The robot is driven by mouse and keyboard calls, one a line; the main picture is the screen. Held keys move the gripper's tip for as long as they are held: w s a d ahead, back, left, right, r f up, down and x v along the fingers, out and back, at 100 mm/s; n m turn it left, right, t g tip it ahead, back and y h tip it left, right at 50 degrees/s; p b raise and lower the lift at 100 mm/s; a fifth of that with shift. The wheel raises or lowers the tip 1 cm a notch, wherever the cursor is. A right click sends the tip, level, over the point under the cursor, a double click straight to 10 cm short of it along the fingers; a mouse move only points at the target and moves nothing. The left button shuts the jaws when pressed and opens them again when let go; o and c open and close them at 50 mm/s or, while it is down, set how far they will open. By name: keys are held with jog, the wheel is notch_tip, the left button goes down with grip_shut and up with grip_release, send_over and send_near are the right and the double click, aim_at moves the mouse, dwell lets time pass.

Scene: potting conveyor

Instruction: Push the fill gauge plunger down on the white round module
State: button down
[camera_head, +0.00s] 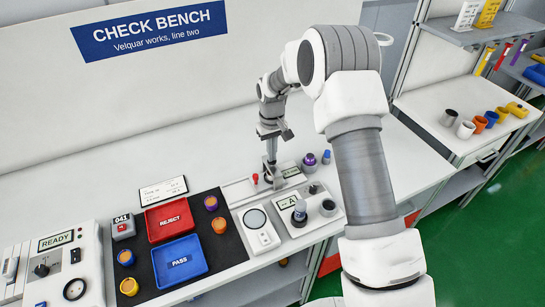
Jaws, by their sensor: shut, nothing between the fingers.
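My gripper (269,180) is shut and empty. It points down at the back row of bench devices, close beside a small red-topped post (255,178). I cannot tell whether its fingertips touch anything. A white module with a large pale round face (255,218) stands in front of it, nearer the camera. No plunger can be made out on that module. To its right is a grey device with a small screen marked A (288,201), carrying a dark upright cylinder with a blue-grey top (299,212) and a dark cup (328,208).
A black mat holds a red REJECT tray (149,225), a blue PASS tray (158,265) and several small pots. A purple-topped piece (309,160) and a blue one (326,157) stand behind the A device. A READY panel (62,262) is at left.

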dwell(0.4)
notch_tip(320, 180, up, 8)
jog(key=p, duration=0.4)
dwell(0.5)
dwell(0.3)
jog(key=s+d+r+m+t, duration=0.1)
jog(key=s+d+r, duration=0.2)
jog(key=s+r, duration=0.5)
jog(key=s+d+r+m+t, duration=0.15)
jog(key=s+d+r, duration=0.25)
jog(key=r, duration=0.7)
jog(key=s+d+r+m+t+b, duration=0.1)
jog(key=s+d, duration=0.1)
jog(key=s, duration=0.8)
jog(key=s+d+r+m+t+b, duration=0.1)
jog(key=s+d+r+t, duration=0.1)
jog(key=s, duration=0.9)
jog(key=shift+d, duration=0.35)
jog(key=shift+a, duration=0.1)
